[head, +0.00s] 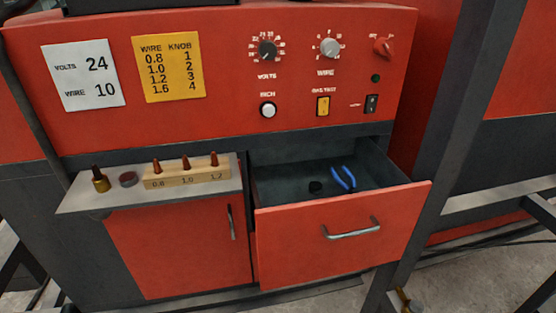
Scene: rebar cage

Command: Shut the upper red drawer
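The red drawer (300,240) stands pulled open at the lower right of the red machine, with its dark inside showing. Its front carries a grey bar handle (351,230). Blue-handled pliers (343,179) and a small dark round piece (315,187) lie inside it. Only this one drawer shows open; I cannot see another drawer under it. Neither of my grippers is in view.
Left of the drawer, a grey shelf (85,200) holds a wooden block (188,179) with several copper tips, a brass piece (100,180) and a small round tin (128,179). A red cupboard door (180,250) is below. A dark frame post (447,140) stands close right of the drawer.

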